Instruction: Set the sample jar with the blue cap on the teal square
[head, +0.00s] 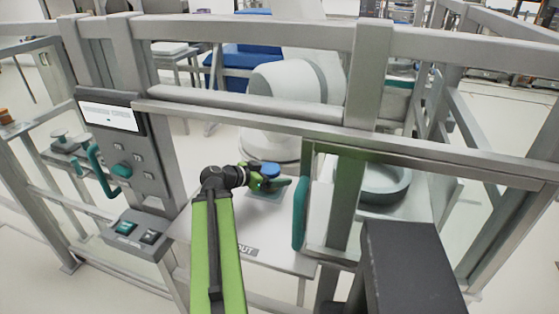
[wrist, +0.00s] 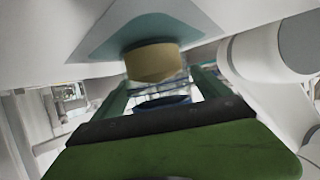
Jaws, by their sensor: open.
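The sample jar shows its blue cap (head: 264,168) in the head view, at the end of my arm. In the wrist view, which looks upside down, the jar's tan lower part (wrist: 152,62) meets the teal square (wrist: 185,33), and its dark blue cap (wrist: 165,101) lies nearer my palm. The jar looks upright on the square. Whether a finger touches the jar is hard to tell.
A grey frame with a rail (head: 330,137) crosses above my gripper. A teal-handled door (head: 299,215) stands right of it. A control panel (head: 125,150) is at left. A white robot arm (head: 292,85) stands behind. The white shelf (head: 285,252) is clear in front.

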